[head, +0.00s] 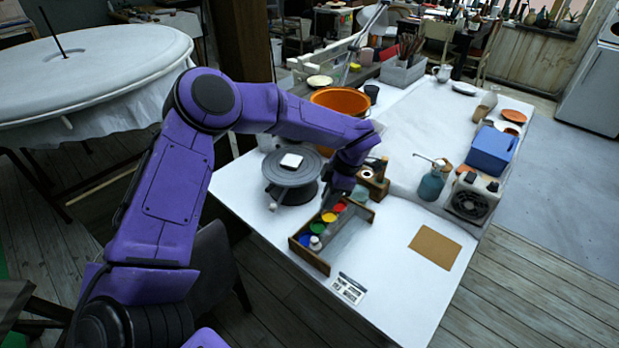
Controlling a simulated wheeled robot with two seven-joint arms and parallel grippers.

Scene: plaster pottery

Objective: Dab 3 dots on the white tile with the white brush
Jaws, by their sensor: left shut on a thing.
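The white tile (291,160) lies flat on a round dark grey turntable (275,173) near the table's left edge. My left gripper (344,188) points down to the right of the turntable, above the far end of the paint box. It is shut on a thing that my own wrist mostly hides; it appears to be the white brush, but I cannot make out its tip. A wooden box (363,222) holds red, yellow, green and blue paints. A small whitish object (315,243) stands at its near end. My right gripper is out of view.
A wooden block holder (374,181) stands close to the right of my left gripper. An orange bowl (340,101) is behind. A teal bottle (431,184), a fan-like device (473,196) and a blue bin (491,150) stand right.

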